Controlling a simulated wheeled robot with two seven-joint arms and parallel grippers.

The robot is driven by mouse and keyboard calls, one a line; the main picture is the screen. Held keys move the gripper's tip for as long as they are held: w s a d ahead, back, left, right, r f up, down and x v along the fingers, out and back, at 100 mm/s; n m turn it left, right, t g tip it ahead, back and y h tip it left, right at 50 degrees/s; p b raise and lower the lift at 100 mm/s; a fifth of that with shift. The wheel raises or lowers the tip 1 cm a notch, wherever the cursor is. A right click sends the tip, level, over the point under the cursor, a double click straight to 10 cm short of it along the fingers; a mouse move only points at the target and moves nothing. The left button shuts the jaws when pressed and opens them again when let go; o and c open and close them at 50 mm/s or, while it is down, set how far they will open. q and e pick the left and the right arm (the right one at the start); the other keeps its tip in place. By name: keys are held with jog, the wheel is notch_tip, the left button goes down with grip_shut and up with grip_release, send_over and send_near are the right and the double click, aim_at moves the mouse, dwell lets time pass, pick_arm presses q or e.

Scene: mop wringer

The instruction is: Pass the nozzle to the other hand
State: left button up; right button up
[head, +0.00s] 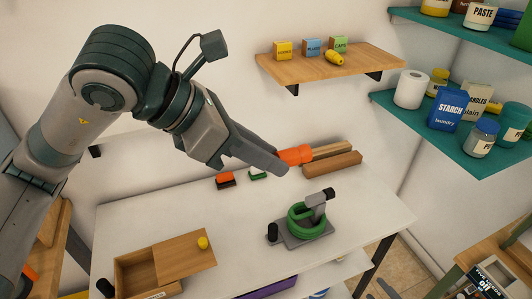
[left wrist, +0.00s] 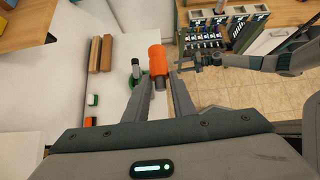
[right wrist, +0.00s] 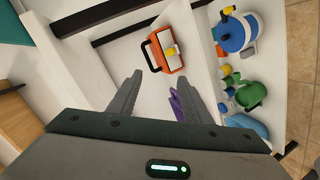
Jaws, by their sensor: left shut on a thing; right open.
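The nozzle is an orange cylinder (head: 296,155), held by my left gripper (head: 283,170) above the white table. In the left wrist view the orange nozzle (left wrist: 157,60) sits between the fingertips of my left gripper (left wrist: 158,85), pointing away from the palm. My right gripper (right wrist: 157,88) is open with nothing between its fingers in the right wrist view. In the left wrist view my right arm comes in from the right, its gripper end a little to the right of the nozzle. My right gripper does not show clearly in the head view.
A green ring device on a grey base (head: 302,238) stands on the table. Wooden blocks (head: 333,166) lie behind. A wooden box (head: 180,262) with a yellow knob is front left. A wooden shelf (head: 330,68) and teal shelves (head: 470,140) hang on the walls.

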jog(key=s+a+f+m+g+h, duration=0.2)
jog(key=s+f+m+g, duration=0.15)
jog(key=s+f, duration=0.6)
jog(key=s+a+f+m+g+h, duration=0.2)
jog(key=s+f+m, duration=0.35)
jog(key=f, duration=0.75)
jog(key=s+a+f+m+g, duration=0.1)
jog(key=s+a+f+g, duration=0.1)
jog(key=s, duration=0.6)
jog(key=s+a+f+m+g, duration=0.1)
jog(key=s+a+f+g, duration=0.1)
jog(key=s+f, duration=0.3)
jog(key=s+a+f+m+g, duration=0.1)
jog(key=s+a+f+g, duration=0.2)
jog(key=s, duration=0.9)
jog(key=shift+a+f+m+y, duration=0.3)
jog(key=shift+f+m, duration=0.1)
jog(key=shift+f, duration=0.3)
